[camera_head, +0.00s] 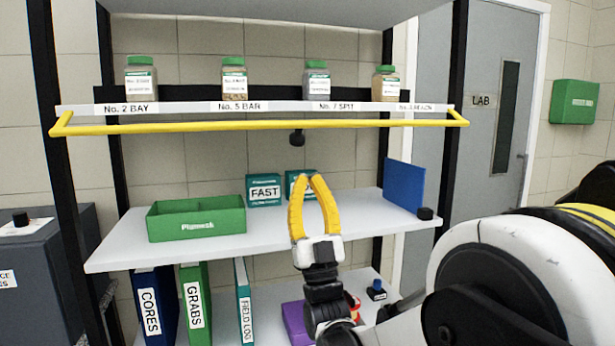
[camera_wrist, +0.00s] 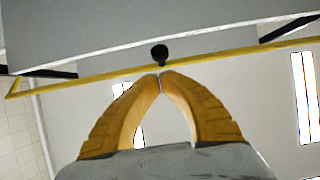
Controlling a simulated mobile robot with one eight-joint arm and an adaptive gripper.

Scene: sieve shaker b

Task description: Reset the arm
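My gripper (camera_head: 313,178) has yellow fingers and points upward in front of the shelf rack, above the middle shelf's front part in the head view. Its fingertips meet at the top in both views, and in the wrist view my gripper (camera_wrist: 160,76) has nothing between its fingers. My arm bends up from the lower right of the head view. In the wrist view, the yellow rail (camera_wrist: 90,79) and the underside of a shelf (camera_wrist: 130,35) show beyond the fingertips.
Several green-lidded jars (camera_head: 234,78) stand on the upper shelf behind the yellow rail (camera_head: 240,126). The middle shelf (camera_head: 130,256) holds a green tray (camera_head: 196,226), a teal FAST box (camera_head: 263,190) and a blue panel (camera_head: 404,185). Binders (camera_head: 155,305) stand below. A grey machine (camera_head: 45,270) is at left.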

